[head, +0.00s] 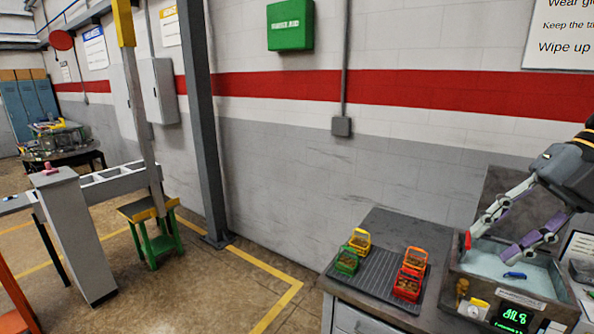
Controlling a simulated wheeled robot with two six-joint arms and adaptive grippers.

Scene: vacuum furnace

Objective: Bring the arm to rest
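My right gripper (494,243) comes in from the right edge, over the open basin (548,297) on the bench. Its two linked fingers stand apart with nothing visible between them. The basin holds a pale bluish surface, with a small blue item (514,275) in it below the fingertips. A small red part (467,240) shows at the basin's left side, beside one finger. I cannot tell whether the finger touches it. My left gripper is not in view.
A dark ribbed mat (378,277) left of the basin bears several small baskets: yellow (360,242), green (347,261), orange (415,259) and red (407,284). The basin's front has a green-lit display (514,317) and a gauge. Open floor lies left of the bench.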

